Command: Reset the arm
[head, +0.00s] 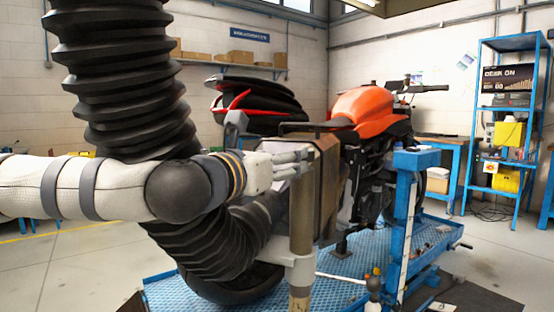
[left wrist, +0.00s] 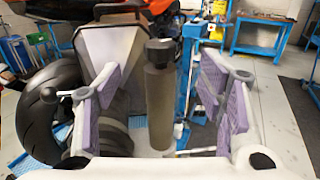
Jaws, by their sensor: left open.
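A large black bellows hose (head: 120,75) hangs from the top left of the head view and curves behind my left arm to a metal hood (head: 327,190) beside the motorcycle. An upright brownish tube (head: 301,215) stands in front of the hood, with a pale collar (head: 300,268) low on it. My left gripper (head: 290,162) is level with the tube's upper part. In the left wrist view the purple-padded fingers of this gripper (left wrist: 165,68) are open, with the black-capped tube (left wrist: 160,110) between them, apart from both pads. My right gripper is not in view.
The orange and black motorcycle (head: 370,110) stands behind the hood on a blue lift (head: 225,292). A blue post (head: 405,205) rises just right of the tube. A blue shelf rack (head: 512,42) stands at the right. The grey floor (head: 480,250) is open at right.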

